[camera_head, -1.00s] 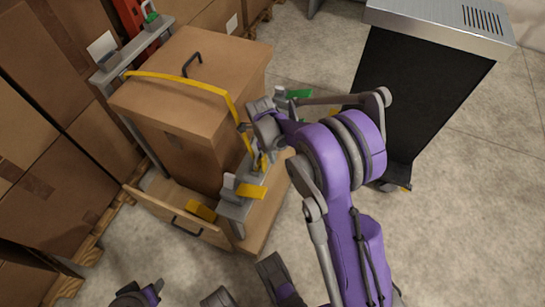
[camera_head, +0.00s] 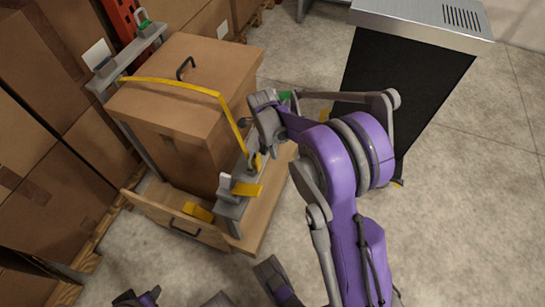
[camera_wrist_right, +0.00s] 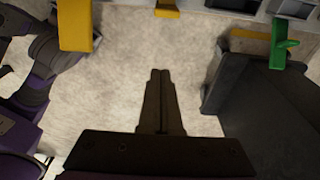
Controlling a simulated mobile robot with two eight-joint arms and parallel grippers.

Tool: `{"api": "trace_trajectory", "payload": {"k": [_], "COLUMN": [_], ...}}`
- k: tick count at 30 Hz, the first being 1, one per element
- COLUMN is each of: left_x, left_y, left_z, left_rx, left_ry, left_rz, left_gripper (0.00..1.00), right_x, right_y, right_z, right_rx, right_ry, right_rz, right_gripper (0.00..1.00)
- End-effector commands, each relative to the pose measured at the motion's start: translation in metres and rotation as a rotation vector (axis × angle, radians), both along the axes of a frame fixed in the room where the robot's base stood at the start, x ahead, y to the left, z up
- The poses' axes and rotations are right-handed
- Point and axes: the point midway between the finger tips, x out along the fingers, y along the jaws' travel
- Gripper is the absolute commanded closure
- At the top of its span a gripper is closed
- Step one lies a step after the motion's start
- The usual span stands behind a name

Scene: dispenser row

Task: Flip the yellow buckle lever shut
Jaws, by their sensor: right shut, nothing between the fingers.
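A yellow lever (camera_head: 246,190) sticks out from a grey buckle mount (camera_head: 230,208) on the near right side of the brown box (camera_head: 185,100). A yellow strap (camera_head: 185,86) runs over the box top and down to the mount. In the wrist view a yellow piece (camera_wrist_right: 75,25) hangs at top left, and a smaller one (camera_wrist_right: 167,9) shows at top middle. My right gripper (camera_wrist_right: 160,72) is shut and empty, pointing over bare floor, apart from the yellow pieces. In the head view its fingertips are hard to make out beside the box. My left gripper cannot be made out.
A green lever (camera_wrist_right: 279,47) shows at right in the wrist view. A black cabinet with a metal top (camera_head: 420,22) stands behind my right arm. Stacked cartons (camera_head: 40,80) fill the left. An open drawer (camera_head: 175,222) lies below the box. Floor at the right is clear.

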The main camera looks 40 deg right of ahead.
Motion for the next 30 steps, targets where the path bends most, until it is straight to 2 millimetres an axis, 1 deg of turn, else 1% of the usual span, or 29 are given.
{"api": "trace_trajectory", "payload": {"k": [1,3,6,10,15,30], "left_x": [0.000,-0.001,-0.001,-0.001,-0.001,-0.001], "left_y": [0.000,0.000,0.000,0.000,0.000,0.000], "left_z": [0.007,0.011,0.016,0.019,0.020,0.019], "left_rx": [0.000,0.000,0.000,0.000,0.000,0.000], "left_ry": [-0.002,-0.004,-0.005,-0.006,-0.007,-0.007], "left_rz": [0.000,0.000,0.000,0.000,0.000,0.000], "left_gripper": [0.50,0.50,0.50,0.50,0.50,0.50], "right_x": [0.003,0.007,0.012,0.016,0.018,0.018], "right_y": [0.002,0.005,0.008,0.011,0.012,0.012], "right_z": [0.015,0.029,0.044,0.057,0.062,0.062], "right_rx": [0.000,-0.001,-0.001,0.000,0.000,-0.001], "right_ry": [-0.001,-0.001,-0.001,0.000,0.000,-0.001], "right_rz": [0.000,-0.001,-0.002,-0.001,-0.001,-0.001], "right_gripper": [1.00,1.00,1.00,1.00,1.00,1.00]}}
